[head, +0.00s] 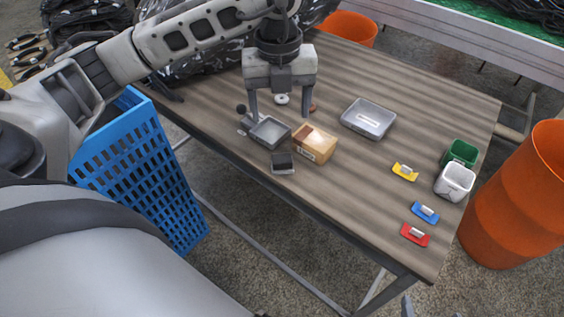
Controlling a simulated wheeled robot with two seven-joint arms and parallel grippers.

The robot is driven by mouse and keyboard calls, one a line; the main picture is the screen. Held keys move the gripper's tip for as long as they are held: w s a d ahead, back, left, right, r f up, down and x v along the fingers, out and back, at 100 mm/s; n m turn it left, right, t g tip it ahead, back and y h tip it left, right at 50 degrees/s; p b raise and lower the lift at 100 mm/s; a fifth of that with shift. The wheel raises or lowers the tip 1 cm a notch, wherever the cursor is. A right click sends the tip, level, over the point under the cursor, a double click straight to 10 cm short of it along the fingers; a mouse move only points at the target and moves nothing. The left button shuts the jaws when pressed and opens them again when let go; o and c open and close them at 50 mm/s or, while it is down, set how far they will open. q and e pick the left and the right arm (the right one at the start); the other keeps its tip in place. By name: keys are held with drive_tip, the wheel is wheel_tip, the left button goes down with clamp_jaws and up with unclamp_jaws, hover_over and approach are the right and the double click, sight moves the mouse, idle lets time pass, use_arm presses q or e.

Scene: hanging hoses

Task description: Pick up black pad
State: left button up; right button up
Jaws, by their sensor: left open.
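The black pad (282,162) is a small dark block with a lighter front side. It lies on the wooden table near its front edge, just in front of a small grey tray and a brown box. My left gripper (281,112) is open and points down, above and behind the pad, with its fingers apart and nothing held between them. The pad is in full view and apart from the fingers. At the bottom edge, a small grey tip (407,306) looks like part of my right gripper; the rest is out of frame.
The small grey tray (270,133) and brown box (316,146) stand close behind the pad.

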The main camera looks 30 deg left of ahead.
use_arm(q)
hover_over(282, 158)
drive_tip(key=f, duration=1)
drive_tip(key=shift+s+a, duration=0.2)
drive_tip(key=shift+s, duration=0.1)
drive_tip(key=shift+w+d+f, duration=0.15)
drive_tip(key=shift+f, duration=1.25)
drive_tip(key=shift+w+d+f, duration=0.1)
drive_tip(key=shift+f, duration=1.3)
drive_tip(key=c, duration=1.1)
drive_tip(key=shift+c, duration=0.2)
drive_tip(key=shift+r, duration=0.15)
drive_tip(key=shift+r, duration=0.3)
wheel_tip(282, 158, up, 2)
drive_tip(key=shift+r, duration=0.1)
drive_tip(key=s+d+r, duration=0.7)
drive_tip(key=s+r, duration=0.3)
drive_tip(key=s, duration=0.2)
drive_tip(key=shift+d, duration=0.15)
